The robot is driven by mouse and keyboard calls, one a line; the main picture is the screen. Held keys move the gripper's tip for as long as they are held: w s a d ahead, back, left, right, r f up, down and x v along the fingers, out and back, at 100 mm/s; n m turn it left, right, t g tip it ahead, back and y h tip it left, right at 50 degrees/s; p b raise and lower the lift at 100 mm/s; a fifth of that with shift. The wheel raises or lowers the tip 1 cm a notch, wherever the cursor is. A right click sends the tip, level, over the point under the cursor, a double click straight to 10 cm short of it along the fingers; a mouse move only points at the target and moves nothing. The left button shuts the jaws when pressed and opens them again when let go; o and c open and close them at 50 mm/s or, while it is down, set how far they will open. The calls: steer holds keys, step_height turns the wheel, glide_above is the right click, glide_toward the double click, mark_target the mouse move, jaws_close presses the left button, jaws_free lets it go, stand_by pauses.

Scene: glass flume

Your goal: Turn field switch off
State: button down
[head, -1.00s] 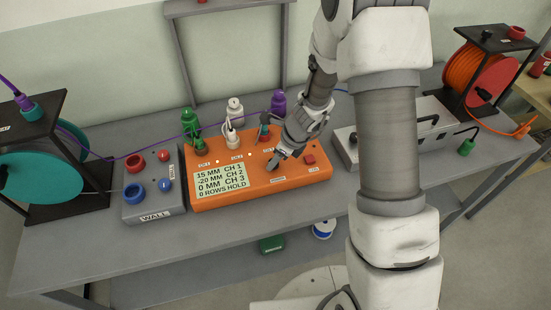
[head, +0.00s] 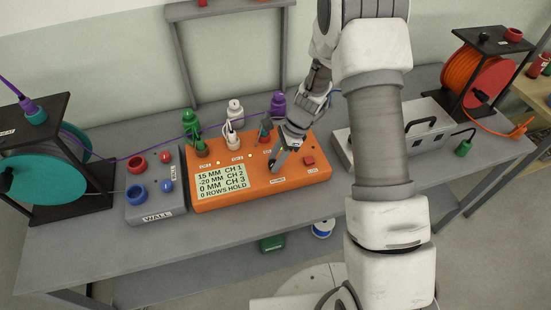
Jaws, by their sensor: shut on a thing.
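An orange control box (head: 320,203) sits on the grey bench, with a display (head: 222,181) at its left reading channel values in MM and "0 ROWS HOLD". My gripper (head: 273,166) reaches down to the middle of the box's top face, just behind a small label (head: 278,180) that is too small to read. Its fingers are shut on a small control there, which I take to be the field switch; the fingers hide it, so its position cannot be told. A red button (head: 309,161) is to the right of the fingers.
A grey WALL box (head: 157,205) is at left, a metal case (head: 342,150) at right behind my arm. Cable reels (head: 42,178) (head: 485,70) stand at both ends.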

steer(key=n+g, duration=0.1)
steer(key=n, duration=0.3)
steer(key=shift+w+n+g+b, duration=0.15)
steer(key=shift+n+g+b, duration=0.2)
steer(key=shift+n+g, duration=0.05)
steer(key=n+h, duration=0.1)
steer(key=n, duration=0.1)
steer(key=n+g+b, duration=0.1)
steer(key=n, duration=0.1)
steer(key=shift+w+a+n+h, duration=0.1)
steer(key=shift+a+n+h, duration=0.05)
steer(key=shift+n+h, duration=0.25)
steer(key=shift+g, duration=0.3)
steer(key=c, duration=0.5)
jaws_free()
steer(key=shift+r, duration=0.1)
steer(key=v, duration=1.7)
steer(key=shift+r, duration=0.25)
